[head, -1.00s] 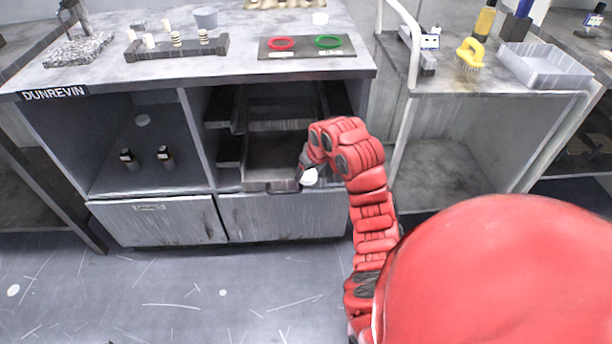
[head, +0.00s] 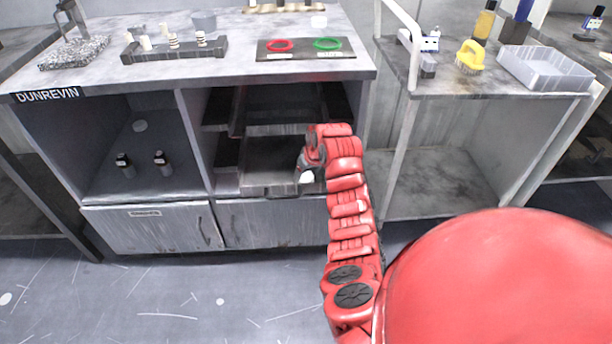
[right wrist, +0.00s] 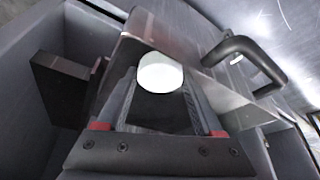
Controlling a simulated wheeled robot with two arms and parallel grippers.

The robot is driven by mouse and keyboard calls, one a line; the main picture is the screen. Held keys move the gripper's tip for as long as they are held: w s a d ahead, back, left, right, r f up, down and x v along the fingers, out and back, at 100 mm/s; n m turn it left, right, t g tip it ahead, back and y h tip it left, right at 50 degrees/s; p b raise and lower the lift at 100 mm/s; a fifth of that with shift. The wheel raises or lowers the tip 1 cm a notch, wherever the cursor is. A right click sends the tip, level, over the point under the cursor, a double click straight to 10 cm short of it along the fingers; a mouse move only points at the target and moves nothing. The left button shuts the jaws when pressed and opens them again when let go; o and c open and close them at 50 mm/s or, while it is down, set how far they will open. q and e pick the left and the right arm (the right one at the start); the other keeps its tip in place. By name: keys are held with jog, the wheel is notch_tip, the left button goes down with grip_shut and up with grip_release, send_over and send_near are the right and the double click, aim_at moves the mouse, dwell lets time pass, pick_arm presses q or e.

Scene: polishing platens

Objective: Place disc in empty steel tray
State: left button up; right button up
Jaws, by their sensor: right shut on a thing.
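My right gripper (head: 305,174) is shut on a white disc (right wrist: 160,72), which shows between the fingertips in the right wrist view. In the head view the disc (head: 306,177) is a small white spot at the front right of a steel tray (head: 268,190). This lower tray sits in the cabinet's middle bay and looks empty, though my gripper and arm hide its right side. I cannot tell whether the disc is over the tray or just in front of it. Another steel tray (head: 280,129) is above it. My left gripper is not in view.
The cabinet doors (head: 270,222) below have bar handles; one handle (right wrist: 250,55) is close in the right wrist view. Two small dark bottles (head: 160,163) stand in the left bay.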

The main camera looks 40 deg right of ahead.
jog(key=shift+w+d, duration=0.1)
jog(key=shift+w, duration=0.05)
jog(key=o, duration=1.2)
jog(key=shift+f, duration=0.15)
